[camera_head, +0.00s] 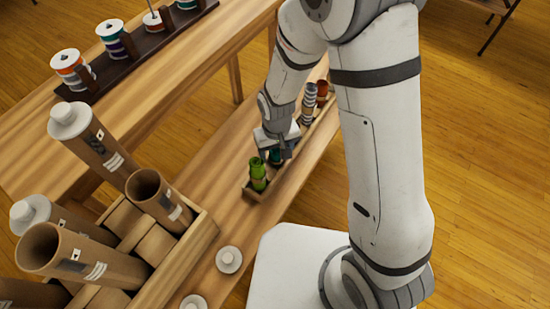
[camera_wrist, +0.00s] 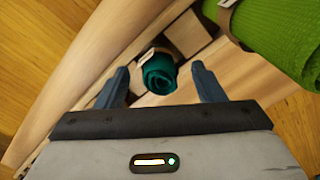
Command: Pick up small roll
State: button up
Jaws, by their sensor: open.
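A small teal roll (camera_wrist: 159,74) with a pale band stands in a wooden tray. In the wrist view it lies between the two open fingers of my gripper (camera_wrist: 158,88), apart from both. In the head view the teal roll (camera_head: 275,156) is partly hidden beneath my gripper (camera_head: 277,145). A bright green roll (camera_head: 258,173) with a brown band stands beside it in the same tray (camera_head: 252,194). The green roll also fills the upper right of the wrist view (camera_wrist: 280,35). A striped roll (camera_head: 309,102) and a reddish-brown roll (camera_head: 322,89) stand farther along the tray.
A wooden crate (camera_head: 206,229) with several cardboard tubes stands at the left. White round caps (camera_head: 229,260) lie on the lower bench. Several thread spools stand on a dark rack (camera_head: 132,52) on the higher shelf. Bare bench (camera_head: 222,180) shows left of the tray.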

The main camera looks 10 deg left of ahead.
jog(key=shift+f, duration=0.15)
jog(key=c, duration=1)
